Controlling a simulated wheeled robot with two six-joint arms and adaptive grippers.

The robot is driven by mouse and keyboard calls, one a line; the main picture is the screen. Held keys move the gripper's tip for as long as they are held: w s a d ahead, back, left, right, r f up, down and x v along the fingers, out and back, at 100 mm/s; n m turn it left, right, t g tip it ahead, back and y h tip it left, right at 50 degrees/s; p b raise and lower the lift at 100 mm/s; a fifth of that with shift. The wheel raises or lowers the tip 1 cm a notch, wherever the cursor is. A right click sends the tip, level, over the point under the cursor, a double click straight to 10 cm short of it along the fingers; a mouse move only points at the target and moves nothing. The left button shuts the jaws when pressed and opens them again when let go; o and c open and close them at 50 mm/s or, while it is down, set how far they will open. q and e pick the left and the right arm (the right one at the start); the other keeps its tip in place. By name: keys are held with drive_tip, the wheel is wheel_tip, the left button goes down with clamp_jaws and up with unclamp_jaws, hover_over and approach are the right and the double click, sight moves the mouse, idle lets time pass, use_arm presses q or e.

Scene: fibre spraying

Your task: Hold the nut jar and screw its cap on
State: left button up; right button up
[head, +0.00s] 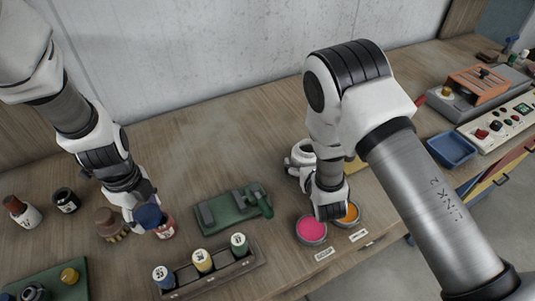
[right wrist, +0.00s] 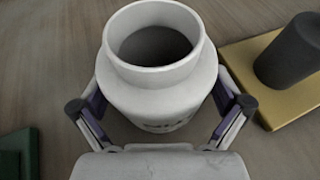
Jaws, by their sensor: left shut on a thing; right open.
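A white jar with a wide open mouth (right wrist: 160,62) stands upright in the right wrist view, without a cap on it. Part of it shows in the head view (head: 301,155), mostly hidden by my right arm. My right gripper (right wrist: 160,110) is open, with one finger on each side of the jar; contact is not clear. In the head view, my left gripper (head: 143,203) is shut at a dark blue cap-like piece (head: 150,216). A red jar body with a label (head: 165,230) shows just beside that piece; I cannot tell if they are joined.
A green fixture (head: 232,208) lies between the arms. A rack of several labelled bottles (head: 204,270) is in front. Pink (head: 312,229) and orange pots stand below my right wrist. A gold plate (right wrist: 270,75) bears a dark cylinder.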

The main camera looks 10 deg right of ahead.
use_arm(q)
drive_tip(key=shift+s+a, duration=0.1)
drive_tip(key=shift+s, duration=0.05)
use_arm(e)
drive_tip(key=shift+s+a+r, duration=0.1)
drive_tip(key=shift+s, duration=0.05)
drive_tip(key=shift+c, duration=0.4)
drive_tip(key=c, duration=1.1)
drive_tip(key=shift+r, duration=0.15)
